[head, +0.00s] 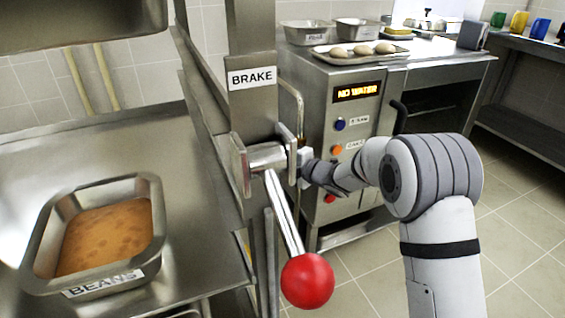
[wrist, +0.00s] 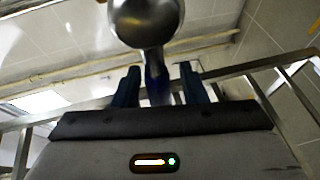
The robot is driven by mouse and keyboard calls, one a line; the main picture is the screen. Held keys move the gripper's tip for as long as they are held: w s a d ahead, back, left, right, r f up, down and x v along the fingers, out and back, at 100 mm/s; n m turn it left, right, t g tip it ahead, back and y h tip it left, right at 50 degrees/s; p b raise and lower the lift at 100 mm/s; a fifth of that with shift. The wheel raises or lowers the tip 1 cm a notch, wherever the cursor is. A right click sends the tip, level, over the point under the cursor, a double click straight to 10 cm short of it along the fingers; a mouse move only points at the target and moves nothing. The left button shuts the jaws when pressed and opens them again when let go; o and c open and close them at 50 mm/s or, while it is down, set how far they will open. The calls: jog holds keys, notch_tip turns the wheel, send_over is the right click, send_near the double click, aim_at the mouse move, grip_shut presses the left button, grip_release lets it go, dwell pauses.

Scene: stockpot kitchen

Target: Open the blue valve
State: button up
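In the wrist view, the two dark fingers of my gripper (wrist: 160,70) stand apart. A narrow, blurred dark-blue piece (wrist: 155,82) lies between them, below a round shiny metal body (wrist: 145,20); it may be the blue valve's handle, but I cannot be sure. Gaps show on both sides of it, so the fingers do not look closed on it. In the head view, my gripper (head: 312,170) is at the brake post's right side, its tip partly hidden by the bracket. No blue valve is clearly seen there.
A brake lever with a red ball (head: 307,281) hangs close left of my gripper. An oven (head: 345,180) with a "NO WATER" display (head: 357,91) and a blue button (head: 340,124) stands behind. A beans pan (head: 150,240) sits on the left counter. Floor is free at right.

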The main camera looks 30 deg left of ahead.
grip_shut()
dwell(0.3)
dwell(0.3)
